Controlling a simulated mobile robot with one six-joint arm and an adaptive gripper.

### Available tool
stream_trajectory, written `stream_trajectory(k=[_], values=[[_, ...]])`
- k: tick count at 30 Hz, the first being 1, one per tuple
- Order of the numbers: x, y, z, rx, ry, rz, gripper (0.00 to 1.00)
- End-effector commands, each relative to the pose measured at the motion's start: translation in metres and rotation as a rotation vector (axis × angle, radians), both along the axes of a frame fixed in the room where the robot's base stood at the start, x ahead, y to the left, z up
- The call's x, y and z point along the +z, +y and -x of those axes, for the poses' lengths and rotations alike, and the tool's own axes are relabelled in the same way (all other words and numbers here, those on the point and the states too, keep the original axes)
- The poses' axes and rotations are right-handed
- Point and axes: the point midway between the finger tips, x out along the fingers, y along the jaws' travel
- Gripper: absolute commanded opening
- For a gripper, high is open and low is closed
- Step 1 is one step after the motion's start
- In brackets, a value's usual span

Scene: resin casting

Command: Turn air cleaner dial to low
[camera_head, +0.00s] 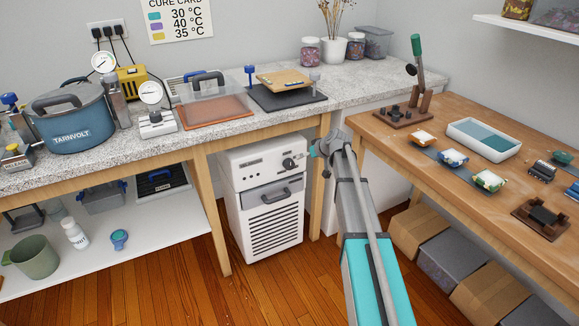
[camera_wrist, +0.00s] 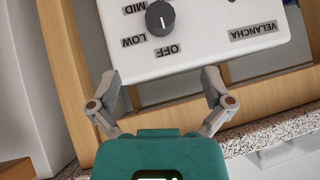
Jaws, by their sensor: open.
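The air cleaner (camera_head: 231,205) is a white box with a slatted front, standing on the floor under the bench. Its dark round dial (camera_head: 288,163) is at the upper right of its front. In the wrist view the dial (camera_wrist: 159,18) shows at the top, with the labels MID, LOW and OFF around it. Its pale pointer mark seems turned toward OFF, but it is small. My gripper (camera_wrist: 161,78) is open and empty, its fingers spread wide, with the dial beyond the fingertips and apart from them. In the head view my gripper (camera_head: 316,150) is just right of the dial.
A wooden bench leg (camera_head: 321,190) stands close to the right of the air cleaner. The speckled worktop (camera_head: 225,140) passes above it. A wooden table (camera_head: 460,125) with small moulds and a tray is on the right. The wooden floor (camera_head: 285,285) in front is clear.

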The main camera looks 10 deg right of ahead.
Motion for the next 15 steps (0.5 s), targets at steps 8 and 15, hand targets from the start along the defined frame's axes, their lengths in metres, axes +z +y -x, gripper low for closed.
stream_trajectory(k=[8,15], values=[[-0.013,0.005,-0.01,-0.001,0.0,-0.001,1.0],[-0.031,0.015,-0.026,0.0,0.0,0.0,1.0]])
